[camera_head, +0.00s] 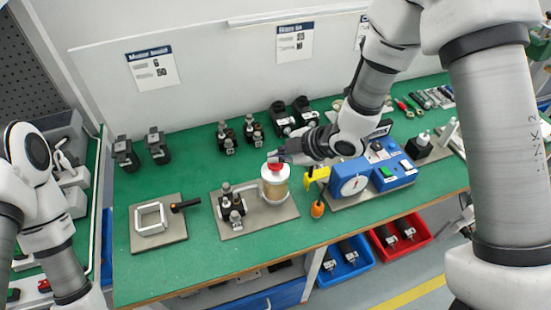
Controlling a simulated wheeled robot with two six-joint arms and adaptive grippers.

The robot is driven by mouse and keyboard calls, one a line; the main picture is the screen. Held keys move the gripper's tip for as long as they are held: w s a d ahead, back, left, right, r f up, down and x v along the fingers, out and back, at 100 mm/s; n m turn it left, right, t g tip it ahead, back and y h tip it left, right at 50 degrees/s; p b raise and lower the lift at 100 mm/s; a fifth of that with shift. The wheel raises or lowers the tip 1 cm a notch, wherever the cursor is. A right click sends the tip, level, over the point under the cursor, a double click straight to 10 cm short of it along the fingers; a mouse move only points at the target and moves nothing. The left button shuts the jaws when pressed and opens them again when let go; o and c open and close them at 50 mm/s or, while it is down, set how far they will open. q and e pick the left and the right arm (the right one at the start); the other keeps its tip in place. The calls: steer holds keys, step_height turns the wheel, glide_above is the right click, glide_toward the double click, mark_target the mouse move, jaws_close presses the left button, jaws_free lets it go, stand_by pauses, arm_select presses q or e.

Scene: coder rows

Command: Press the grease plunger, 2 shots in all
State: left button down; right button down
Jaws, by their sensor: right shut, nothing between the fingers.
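The fingers partly hide the plunger's top. My left arm is at the left edge, and its gripper is not in view.
Black fittings (233,207) stand on the same plate, left of the pot. A white square frame (151,218) lies on another plate.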

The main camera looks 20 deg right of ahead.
mark_target(278, 164)
stand_by(0.3)
steer(key=shift+r+p, duration=1.1)
steer(key=shift+r, duration=0.1)
step_height(278, 164, up, 5)
steer(key=p, duration=0.4)
stand_by(0.3)
